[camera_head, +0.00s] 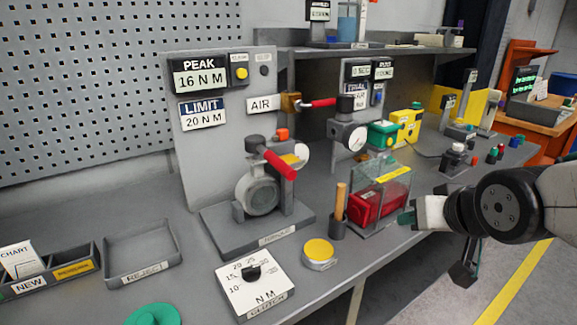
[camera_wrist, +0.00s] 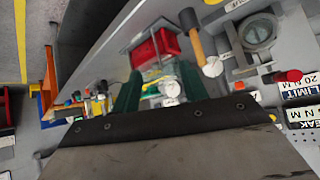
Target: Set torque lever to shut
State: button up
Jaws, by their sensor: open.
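The torque lever (camera_head: 280,165) has a red grip on a dark arm. It sits on the grey valve actuator (camera_head: 262,192) on the bench, slanting down to the right across the front. A red grip beside the actuator in the wrist view (camera_wrist: 290,76) seems to be the same lever. My gripper (camera_wrist: 160,88) is open and empty, with two green fingers. In the head view my wrist is at the right, beyond the red bin, well apart from the lever. The actuator's base carries a label too small to read surely.
A second red lever (camera_head: 318,102) is beside the AIR label. A clear-sided stand with a red bin (camera_head: 378,203) and a wooden-handled tool (camera_head: 340,200) stand between my gripper and the actuator. A clutch dial (camera_head: 254,290) and yellow button (camera_head: 319,251) are in front.

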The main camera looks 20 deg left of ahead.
jog(key=w+a+n+t+y, duration=0.1)
jog(key=w+a+y, duration=0.1)
jog(key=a, duration=0.5)
jog(key=n+t+y, duration=0.2)
jog(key=t+y, duration=0.1)
jog(key=y, duration=0.4)
send_near(282, 167)
jog(key=w, duration=0.1)
jog(key=w+a+f, duration=0.1)
jog(key=w+a, duration=0.1)
jog(key=shift+w+a+f, duration=0.15)
jog(key=shift+w+f, duration=0.1)
jog(key=shift+f, duration=0.05)
jog(key=shift+w+a+r, duration=0.15)
jog(key=shift+a+r, duration=0.05)
jog(key=x, duration=0.7)
jog(key=shift+a+r, duration=0.1)
grip_shut()
